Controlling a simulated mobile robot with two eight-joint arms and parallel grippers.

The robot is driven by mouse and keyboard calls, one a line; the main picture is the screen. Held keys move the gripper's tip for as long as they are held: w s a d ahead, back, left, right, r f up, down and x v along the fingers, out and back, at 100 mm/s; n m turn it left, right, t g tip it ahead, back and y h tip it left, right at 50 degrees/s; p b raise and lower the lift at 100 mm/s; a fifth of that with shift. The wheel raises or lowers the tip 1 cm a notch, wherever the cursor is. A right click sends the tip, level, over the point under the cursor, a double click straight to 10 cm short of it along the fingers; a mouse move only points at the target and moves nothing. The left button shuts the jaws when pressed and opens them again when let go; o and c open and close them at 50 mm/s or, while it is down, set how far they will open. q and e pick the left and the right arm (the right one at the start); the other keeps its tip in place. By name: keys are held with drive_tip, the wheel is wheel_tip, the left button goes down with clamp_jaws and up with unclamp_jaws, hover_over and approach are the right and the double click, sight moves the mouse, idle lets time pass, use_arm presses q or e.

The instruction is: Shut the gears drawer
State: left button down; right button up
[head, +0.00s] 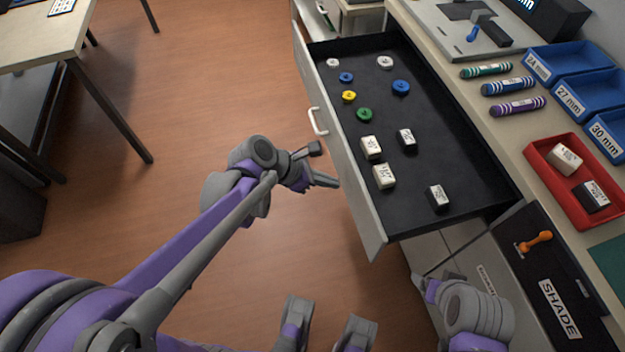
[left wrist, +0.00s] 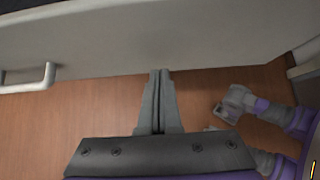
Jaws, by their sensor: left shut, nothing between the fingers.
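The open drawer (head: 440,165) juts out from the counter in the head view. Its pale front panel (head: 340,150) faces left and carries a white bar handle (head: 317,122). No gears label shows. Small round coloured pieces and pale labelled blocks lie on its black floor. My left gripper (head: 328,180) is shut and empty, just left of the front panel, below the handle in the picture. In the left wrist view its closed fingertips (left wrist: 160,73) point at the panel (left wrist: 160,35), with the handle (left wrist: 35,82) to the left; contact is unclear. My right gripper (head: 420,285) is low beside the cabinet, its jaws unclear.
The counter beside the drawer holds blue bins (head: 568,60), a red tray (head: 548,175) and several crayon-like sticks (head: 510,87). A panel marked SHADE (head: 560,308) has an orange handle (head: 534,241). A table (head: 45,40) stands at upper left. Wood floor (head: 215,80) between is clear.

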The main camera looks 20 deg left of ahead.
use_arm(q)
drive_tip(key=shift+w+d, duration=0.4)
drive_tip(key=shift+d, duration=0.2)
drive_tip(key=w+d, duration=0.6)
drive_tip(key=d, duration=0.2)
drive_tip(key=w+d, duration=0.5)
drive_tip(key=d, duration=0.4)
drive_tip(key=w+d, duration=0.6)
drive_tip(key=d, duration=0.3)
drive_tip(key=shift+w+d, duration=0.15)
drive_tip(key=shift+w, duration=0.2)
drive_tip(key=shift+w+d, duration=0.35)
drive_tip(key=shift+d, duration=0.15)
drive_tip(key=shift+d+r, duration=0.1)
